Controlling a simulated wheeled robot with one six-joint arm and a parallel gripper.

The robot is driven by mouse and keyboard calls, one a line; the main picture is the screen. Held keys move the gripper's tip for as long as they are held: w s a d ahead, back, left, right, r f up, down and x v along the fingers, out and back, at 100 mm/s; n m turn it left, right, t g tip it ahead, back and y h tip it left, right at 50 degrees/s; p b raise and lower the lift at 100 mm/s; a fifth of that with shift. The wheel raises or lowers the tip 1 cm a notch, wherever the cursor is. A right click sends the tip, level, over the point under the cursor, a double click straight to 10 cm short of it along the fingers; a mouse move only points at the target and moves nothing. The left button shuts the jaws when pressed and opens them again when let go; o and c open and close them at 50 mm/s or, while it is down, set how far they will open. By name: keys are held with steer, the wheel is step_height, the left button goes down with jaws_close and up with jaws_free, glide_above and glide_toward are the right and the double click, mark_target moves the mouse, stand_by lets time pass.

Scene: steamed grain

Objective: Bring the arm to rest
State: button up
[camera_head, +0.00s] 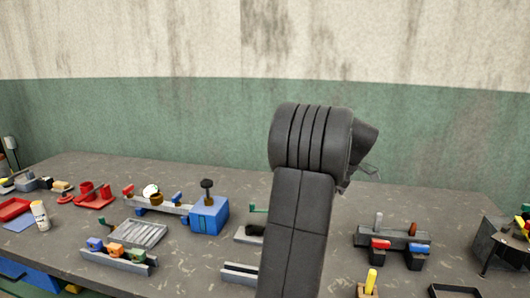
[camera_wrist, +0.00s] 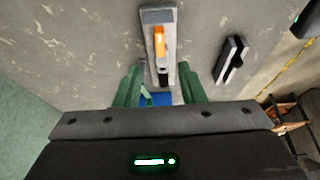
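My arm (camera_head: 303,190) stands upright in the middle of the head view, its upper joint bent away over the workbench. My gripper is hidden behind it there. In the wrist view my gripper (camera_wrist: 160,72) shows two green fingers spread apart, with nothing visibly clasped between them. Beyond the fingers, a grey fixture (camera_wrist: 150,20) with an orange-handled item (camera_wrist: 159,42) lies in line with the gap. A blue patch shows low between the fingers.
The workbench (camera_head: 190,168) holds a blue machine block (camera_head: 209,215), a ribbed metal tray (camera_head: 137,233), a rack with coloured blocks (camera_head: 118,254), red parts (camera_head: 94,195) and a white bottle (camera_head: 40,215). At right is a dark fixture with coloured handles (camera_head: 393,240). A green-and-cream wall stands behind.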

steer(key=x, duration=0.9)
steer(key=shift+a+f, duration=0.2)
steer(key=v, duration=1.3)
steer(key=x, duration=1.3)
steer(key=shift+f, duration=0.1)
steer(key=m+t, duration=0.1)
steer(key=m, duration=0.2)
steer(key=shift+s+p, duration=0.15)
steer(key=shift+p, duration=0.15)
steer(key=m+t+h+p, duration=0.1)
steer(key=m, duration=0.2)
steer(key=shift+a, duration=0.15)
steer(key=shift+m+h+p, duration=0.3)
steer(key=shift+m+p, duration=0.35)
steer(key=shift+m, duration=0.25)
steer(key=shift+s, duration=0.1)
